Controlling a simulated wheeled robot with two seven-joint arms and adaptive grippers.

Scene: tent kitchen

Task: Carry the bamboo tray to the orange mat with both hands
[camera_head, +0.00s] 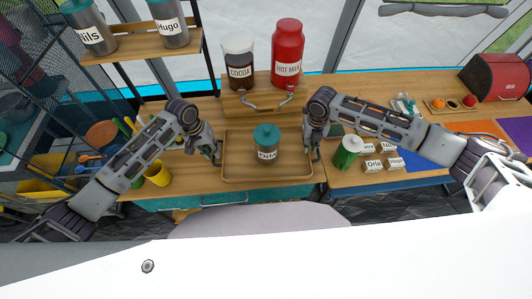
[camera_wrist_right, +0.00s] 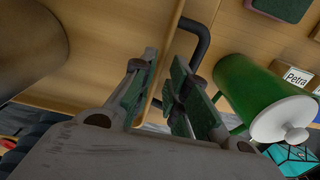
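The bamboo tray (camera_head: 237,168) lies on the wooden counter in the head view, with a grey canister with a teal lid (camera_head: 266,150) standing on it. The orange mat (camera_head: 477,128) lies further right on the counter. My left gripper (camera_head: 217,155) is at the tray's left edge; whether its fingers are closed is too small to tell. My right gripper (camera_head: 312,156) is at the tray's right edge. In the right wrist view my right gripper's fingers (camera_wrist_right: 157,72) are apart, with the tray's rim between and behind them. A black handle (camera_wrist_right: 203,42) is beside the right finger.
A green jar with a white lid (camera_head: 347,152) stands just right of the tray, near my right gripper. Small name cards (camera_head: 374,164) and a blue mat (camera_head: 420,161) lie beyond it. Cocoa (camera_head: 239,66) and red hot-milk (camera_head: 287,55) containers stand behind. A yellow cup (camera_head: 158,174) is left.

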